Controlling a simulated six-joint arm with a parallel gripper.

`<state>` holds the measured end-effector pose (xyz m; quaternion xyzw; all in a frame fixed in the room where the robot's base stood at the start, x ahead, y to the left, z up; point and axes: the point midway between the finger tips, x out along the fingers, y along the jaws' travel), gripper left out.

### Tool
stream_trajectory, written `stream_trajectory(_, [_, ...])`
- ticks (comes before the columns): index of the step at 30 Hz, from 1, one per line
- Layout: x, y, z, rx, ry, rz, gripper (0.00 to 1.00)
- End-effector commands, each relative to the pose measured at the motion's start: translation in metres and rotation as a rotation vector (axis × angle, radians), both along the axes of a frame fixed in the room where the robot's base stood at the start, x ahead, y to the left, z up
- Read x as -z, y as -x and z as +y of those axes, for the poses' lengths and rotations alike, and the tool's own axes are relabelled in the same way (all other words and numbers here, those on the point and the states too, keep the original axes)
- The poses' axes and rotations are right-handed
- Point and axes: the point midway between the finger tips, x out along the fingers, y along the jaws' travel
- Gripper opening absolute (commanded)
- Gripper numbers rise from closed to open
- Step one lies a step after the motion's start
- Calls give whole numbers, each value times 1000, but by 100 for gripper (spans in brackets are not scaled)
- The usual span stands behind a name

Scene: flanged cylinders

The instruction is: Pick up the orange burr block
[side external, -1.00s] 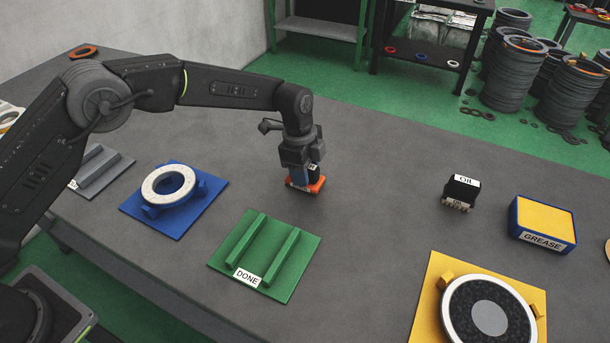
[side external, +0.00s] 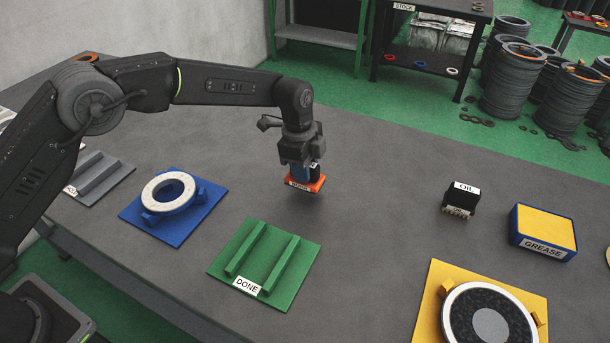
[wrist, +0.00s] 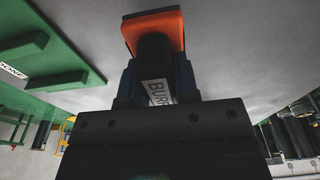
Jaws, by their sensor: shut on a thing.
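The orange burr block (side external: 307,184) has an orange base with a white label and a dark upper part. My gripper (side external: 304,170) is shut on its upper part from above. In the side view the block looks held a little above the grey table. In the wrist view the block's orange base (wrist: 155,27) shows beyond the blue fingers of my gripper (wrist: 155,80). A white label reading "BUR" shows on the dark part between them. The fingers partly hide the block's sides.
A green DONE plate (side external: 230,255) with two ridges lies in front. A blue fixture (side external: 150,228) holding a pale ring (side external: 184,184) is to the left. An OIL block (side external: 460,200), a GREASE box (side external: 543,230) and a yellow plate (side external: 430,300) are to the right. The table between is clear.

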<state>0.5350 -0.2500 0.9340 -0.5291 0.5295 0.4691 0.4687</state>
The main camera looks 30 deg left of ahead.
Motion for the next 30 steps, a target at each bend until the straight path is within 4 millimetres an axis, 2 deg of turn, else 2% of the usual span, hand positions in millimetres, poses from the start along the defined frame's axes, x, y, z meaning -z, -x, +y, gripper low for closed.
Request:
stream_trajectory(2, [-17, -1, 0, 0, 2, -5, 2])
stream_trajectory(9, [-48, 5, 58, -5, 1, -3, 2])
stream_trajectory(15, [-70, 9, 94, -3, 0, -3, 2])
stream_trajectory(21, [-80, 11, 112, -1, 0, -2, 2])
stream_trajectory(30, [-83, 12, 116, 0, 0, -1, 2])
